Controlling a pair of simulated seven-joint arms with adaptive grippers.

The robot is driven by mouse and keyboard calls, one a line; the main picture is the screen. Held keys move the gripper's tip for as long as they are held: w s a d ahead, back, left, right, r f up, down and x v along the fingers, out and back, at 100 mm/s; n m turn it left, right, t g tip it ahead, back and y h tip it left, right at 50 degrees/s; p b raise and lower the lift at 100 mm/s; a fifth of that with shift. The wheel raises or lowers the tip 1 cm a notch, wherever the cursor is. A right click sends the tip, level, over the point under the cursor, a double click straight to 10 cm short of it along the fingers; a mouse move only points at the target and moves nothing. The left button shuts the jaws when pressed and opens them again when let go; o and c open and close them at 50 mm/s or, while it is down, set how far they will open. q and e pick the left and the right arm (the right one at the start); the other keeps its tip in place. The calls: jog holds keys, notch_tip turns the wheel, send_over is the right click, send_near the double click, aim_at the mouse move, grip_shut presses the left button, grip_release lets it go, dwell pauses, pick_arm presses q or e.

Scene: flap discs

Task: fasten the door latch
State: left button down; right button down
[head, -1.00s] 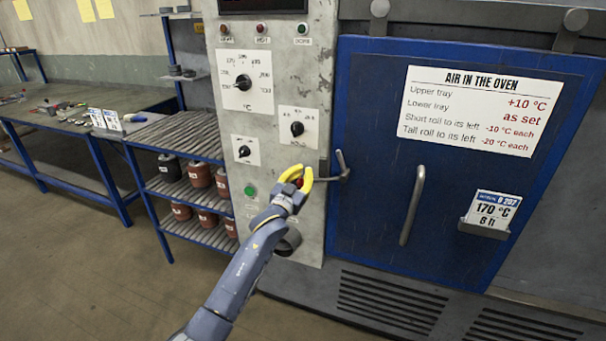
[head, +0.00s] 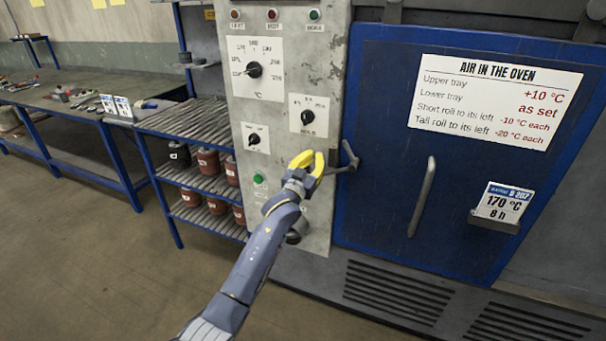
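The blue oven door (head: 385,190) is closed flush in its frame, as far as I can see. The metal door latch (head: 349,157) sits at the door's left edge, with a bent lever and a short bar reaching left toward the grey control panel. My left gripper (head: 313,163) has yellow fingers and is in front of the panel, just left of the latch. A narrow gap shows between its fingertips, and nothing is seen held in it. It looks apart from the latch, but the depth is hard to judge. My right gripper is out of view.
The control panel (head: 285,100) carries dials, lamps and a green button (head: 258,179). A long door handle (head: 421,197) and a card holder (head: 495,222) stick out from the door. A shelf rack (head: 200,185) with several reddish cans stands left. The floor in front is clear.

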pick_arm(q)
jog(key=s+a+r+g, duration=0.1)
jog(key=s+a+r, duration=0.1)
jog(key=s, duration=0.3)
jog(key=s+a+r, duration=0.2)
jog(key=s, duration=0.4)
jog(key=shift+n+g+y, duration=0.3)
jog(key=shift+g+y, duration=0.4)
jog(key=shift+g, duration=0.1)
jog(key=shift+w+d+f, duration=0.6)
jog(key=shift+w+f, duration=0.55)
jog(key=shift+w, duration=0.5)
jog(key=shift+w+d+f, duration=0.55)
jog(key=shift+w+f, duration=0.65)
jog(key=shift+w, duration=0.45)
jog(key=shift+w+d+f, duration=0.6)
jog(key=shift+w+f, duration=0.55)
jog(key=shift+w, duration=0.5)
jog(key=shift+a, duration=0.1)
